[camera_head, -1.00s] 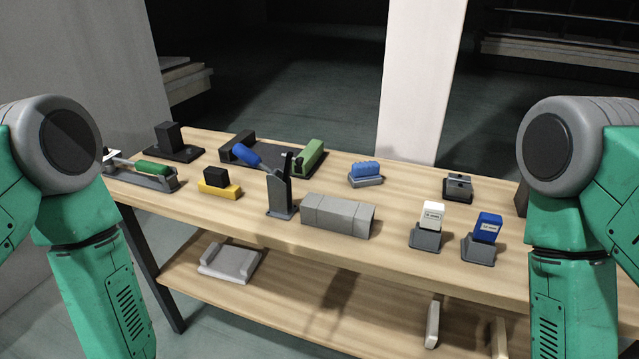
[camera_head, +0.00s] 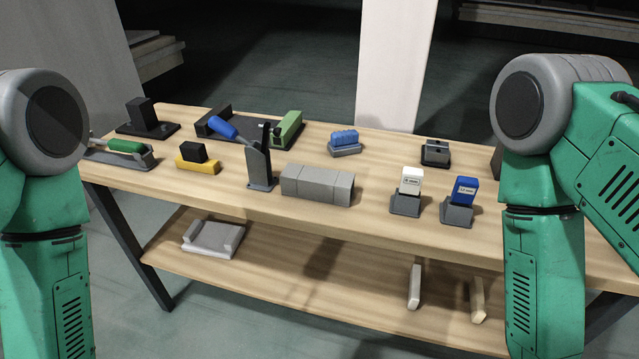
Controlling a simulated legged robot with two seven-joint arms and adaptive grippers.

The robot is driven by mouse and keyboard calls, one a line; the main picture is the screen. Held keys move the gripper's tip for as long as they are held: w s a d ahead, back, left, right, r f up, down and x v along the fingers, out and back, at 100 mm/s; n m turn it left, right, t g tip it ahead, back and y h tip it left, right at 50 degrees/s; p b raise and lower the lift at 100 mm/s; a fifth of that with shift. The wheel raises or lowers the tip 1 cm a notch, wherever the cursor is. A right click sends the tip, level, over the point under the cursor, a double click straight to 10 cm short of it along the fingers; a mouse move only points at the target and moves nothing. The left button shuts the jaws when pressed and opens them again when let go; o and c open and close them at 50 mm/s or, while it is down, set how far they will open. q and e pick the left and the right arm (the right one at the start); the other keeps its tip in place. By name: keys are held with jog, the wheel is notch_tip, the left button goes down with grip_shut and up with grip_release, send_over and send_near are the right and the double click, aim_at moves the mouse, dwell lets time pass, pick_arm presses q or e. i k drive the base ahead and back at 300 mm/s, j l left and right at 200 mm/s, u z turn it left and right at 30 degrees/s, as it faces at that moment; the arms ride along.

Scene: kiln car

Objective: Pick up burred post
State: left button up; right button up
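Two pale, post-like pieces are at the right of the lower shelf: a whitish one (camera_head: 414,286) and a more beige one (camera_head: 477,299). They are apart from each other. I cannot tell whether either has a burr, or which thing is the burred post. My green arms come in at the left and right edges, but both grippers are out of the picture.
The wooden bench (camera_head: 400,235) holds a grey block (camera_head: 317,185), a blue-handled tool (camera_head: 222,127) in a stand, white (camera_head: 411,181) and blue (camera_head: 464,190) labelled blocks in holders, and a yellow-based block (camera_head: 197,166). A pale tray (camera_head: 213,239) lies on the lower shelf (camera_head: 330,283).

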aim_at(335, 188)
jog(key=i+j+z, duration=0.25)
jog(key=z, duration=0.15)
jog(key=i+j+z, duration=0.2)
jog(key=z, duration=0.15)
jog(key=j, duration=0.1)
